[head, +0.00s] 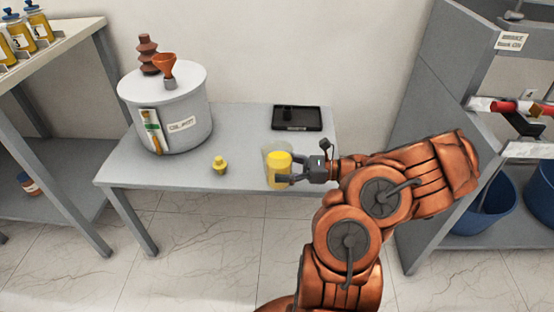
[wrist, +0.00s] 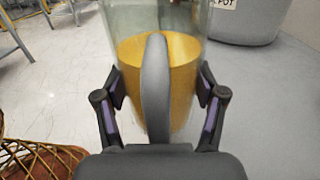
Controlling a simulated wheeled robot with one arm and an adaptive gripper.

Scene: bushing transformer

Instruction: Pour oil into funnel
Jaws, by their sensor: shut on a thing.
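A clear jug of yellow oil (head: 278,168) is at the front edge of the grey table in the head view. My gripper (head: 284,178) is shut on the jug from the right. In the wrist view, the jug (wrist: 185,75) stands upright between my two fingers (wrist: 160,95), with its grey handle facing the camera. An orange funnel (head: 165,66) sits on top of the grey oil pot (head: 190,130), to the left of the jug. Whether the jug touches the table is hard to tell.
A small yellow cap-like piece (head: 220,165) lies on the table (head: 240,125) between pot and jug. A brown ribbed bushing (head: 148,52) stands on the pot beside the funnel. A black tray (head: 297,118) lies at the back right. Shelves stand on both sides.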

